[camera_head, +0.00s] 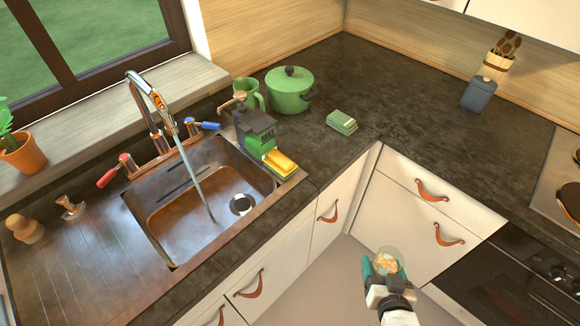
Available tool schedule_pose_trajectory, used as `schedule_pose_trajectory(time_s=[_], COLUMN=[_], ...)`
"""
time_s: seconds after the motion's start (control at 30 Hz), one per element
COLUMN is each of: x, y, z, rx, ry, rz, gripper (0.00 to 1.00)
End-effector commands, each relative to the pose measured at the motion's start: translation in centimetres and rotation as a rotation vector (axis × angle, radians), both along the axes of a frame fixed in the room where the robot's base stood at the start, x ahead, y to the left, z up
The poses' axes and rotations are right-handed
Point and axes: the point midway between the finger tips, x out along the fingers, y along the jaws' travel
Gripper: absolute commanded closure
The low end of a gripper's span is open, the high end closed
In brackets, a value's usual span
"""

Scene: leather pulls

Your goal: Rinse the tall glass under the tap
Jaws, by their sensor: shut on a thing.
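My gripper (378,268) is at the lower right, over the floor in front of the cabinets. It is shut on a clear glass (389,260) with something orange and white visible in it. The glass is seen from above, so its height is hard to tell. The tap (153,97) arches over the sink (165,215) at the left, and a stream of water (195,185) falls from it into the basin. A red-handled lever (112,175) and a blue-handled lever (205,125) stand on either side of the tap. My gripper is well apart from the sink.
A yellow sponge (282,163) and a dark dispenser (254,128) stand at the sink's right corner. Leather pulls (432,190) stick out from the drawers.

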Motion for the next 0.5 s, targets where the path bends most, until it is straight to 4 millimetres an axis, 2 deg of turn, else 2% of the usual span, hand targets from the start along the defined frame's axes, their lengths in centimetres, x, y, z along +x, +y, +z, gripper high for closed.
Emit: schedule_pose_trajectory(time_s=[0.27, 0.5], x=[0.6, 0.3], y=[0.4, 3.0], z=[0.6, 1.3], rx=[0.002, 0.005], ry=[-0.020, -0.022], rz=[0.011, 0.091], gripper=[0.69, 0.69])
